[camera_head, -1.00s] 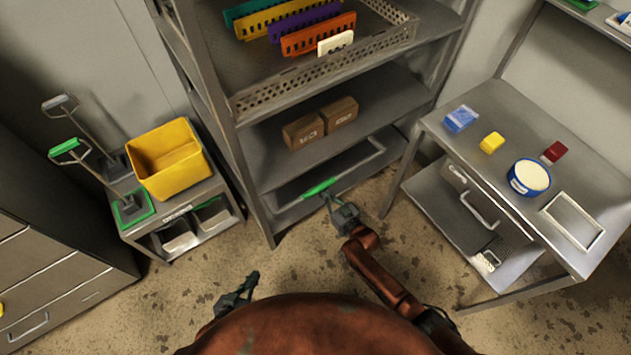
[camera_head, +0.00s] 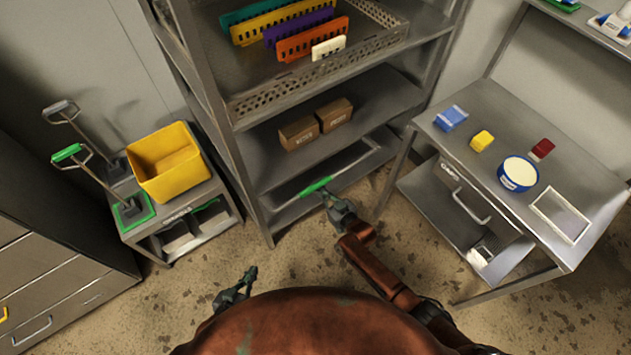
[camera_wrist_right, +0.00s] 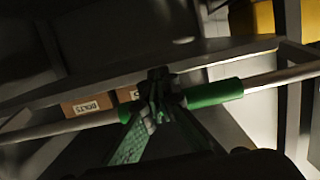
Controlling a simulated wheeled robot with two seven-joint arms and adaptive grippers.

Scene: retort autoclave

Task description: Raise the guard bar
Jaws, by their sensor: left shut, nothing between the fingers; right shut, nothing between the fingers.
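The guard bar (camera_head: 345,171) is a thin grey bar with a green grip (camera_head: 315,187), running across the front of the rack's lowest bay. In the right wrist view the bar (camera_wrist_right: 60,128) crosses the picture, and its green grip (camera_wrist_right: 215,93) shows on both sides of my fingers. My right gripper (camera_head: 328,196) is shut with nothing held, its tips at the grip. In the wrist view its fingertips (camera_wrist_right: 157,76) overlap the grip; whether they touch it I cannot tell. My left gripper (camera_head: 251,273) is shut and empty, low above the floor, away from the bar.
Two brown boxes (camera_head: 299,133) sit on the shelf above the bar. A perforated tray (camera_head: 310,78) with coloured pieces is higher up. A cart with a yellow bin (camera_head: 168,163) stands left, a metal table (camera_head: 480,105) right. The floor between is clear.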

